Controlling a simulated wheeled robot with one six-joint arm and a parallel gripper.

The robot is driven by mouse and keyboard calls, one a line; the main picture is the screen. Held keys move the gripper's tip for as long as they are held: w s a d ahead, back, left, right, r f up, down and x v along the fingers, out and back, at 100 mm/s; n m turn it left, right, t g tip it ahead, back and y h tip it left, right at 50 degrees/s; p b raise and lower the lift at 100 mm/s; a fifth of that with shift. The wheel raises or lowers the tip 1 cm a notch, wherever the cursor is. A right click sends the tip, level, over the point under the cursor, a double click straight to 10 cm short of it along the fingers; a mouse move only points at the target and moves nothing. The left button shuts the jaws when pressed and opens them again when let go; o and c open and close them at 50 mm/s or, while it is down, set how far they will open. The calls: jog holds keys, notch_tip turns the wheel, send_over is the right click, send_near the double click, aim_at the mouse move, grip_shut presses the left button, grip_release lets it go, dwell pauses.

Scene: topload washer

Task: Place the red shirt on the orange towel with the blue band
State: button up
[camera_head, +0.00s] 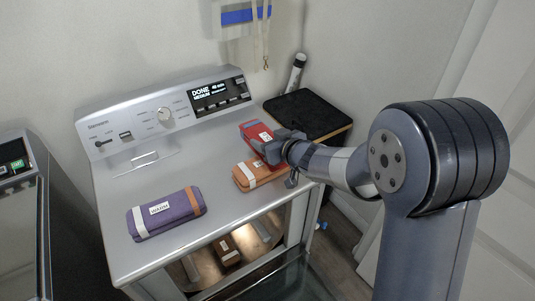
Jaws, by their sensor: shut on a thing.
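The red shirt (255,134) is a folded red bundle with a white label, on the right side of the washer top. My gripper (276,149) is shut on its near right end. An orange folded bundle (246,181) with a white band lies just in front of and below it in the picture. I see no clear blue band on it; its right part is partly hidden by my gripper. I cannot tell whether the red shirt touches the orange bundle or hangs over it.
A purple bundle (168,213) with orange and white bands lies at the washer top's (118,184) front left. A small orange-brown bundle (227,250) shows in the front opening. A black-topped stand (305,115) with a white bottle (296,73) is behind right. The middle top is clear.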

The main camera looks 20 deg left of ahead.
jog(key=shift+f, duration=2.15)
jog(key=shift+f+b, duration=0.2)
jog(key=shift+b, duration=0.15)
jog(key=o, duration=1.1)
jog(key=shift+c, duration=0.2)
jog(key=shift+r, duration=0.1)
